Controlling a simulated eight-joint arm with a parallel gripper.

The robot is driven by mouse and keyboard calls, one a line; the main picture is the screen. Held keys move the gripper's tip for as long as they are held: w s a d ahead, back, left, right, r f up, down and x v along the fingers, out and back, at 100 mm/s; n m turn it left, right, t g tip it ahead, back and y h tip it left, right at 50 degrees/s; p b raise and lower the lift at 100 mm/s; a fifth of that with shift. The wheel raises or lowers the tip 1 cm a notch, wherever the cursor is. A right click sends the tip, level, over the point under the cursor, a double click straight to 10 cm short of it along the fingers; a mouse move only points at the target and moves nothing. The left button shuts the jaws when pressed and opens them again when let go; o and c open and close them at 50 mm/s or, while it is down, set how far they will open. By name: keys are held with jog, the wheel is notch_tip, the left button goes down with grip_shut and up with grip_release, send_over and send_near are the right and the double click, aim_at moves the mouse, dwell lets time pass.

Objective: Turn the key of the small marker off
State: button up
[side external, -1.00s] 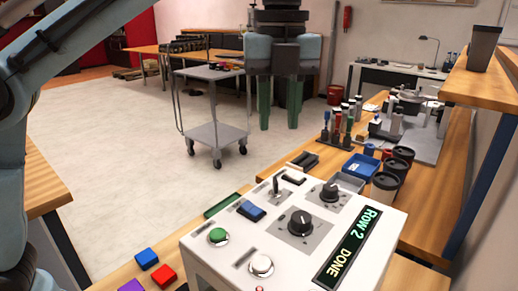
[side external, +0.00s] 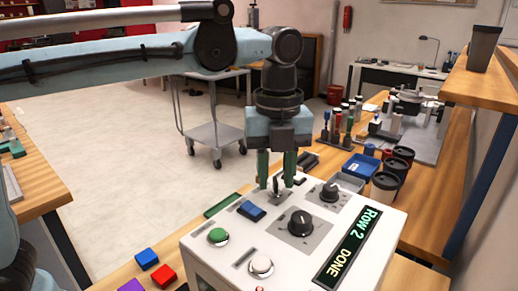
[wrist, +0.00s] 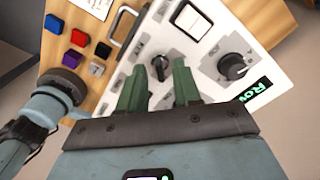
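The small marker is a white box (side external: 222,262) with a sloped control panel, and its display (side external: 345,246) reads "Row 2 DONE". The key (side external: 277,188) stands up from a grey plate near the far edge of the panel. My gripper (side external: 276,187) points down over it with two green fingers apart, the key showing low in the gap. In the wrist view my gripper (wrist: 158,88) is open, and a dark switch that looks like the key (wrist: 160,68) shows just ahead of the fingertips. I cannot tell whether a finger touches it.
Coloured blocks (side external: 163,274) lie left of the box. Dark-lidded cups (side external: 384,186) and a blue tray (side external: 361,166) stand behind.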

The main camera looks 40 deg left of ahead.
jog(key=shift+c, duration=0.3)
grip_shut()
jog(key=n, duration=0.4)
jog(key=shift+n, duration=0.4)
jog(key=n, duration=0.4)
jog(key=shift+n, duration=0.3)
jog(key=n, duration=0.4)
jog(key=shift+n, duration=2.3)
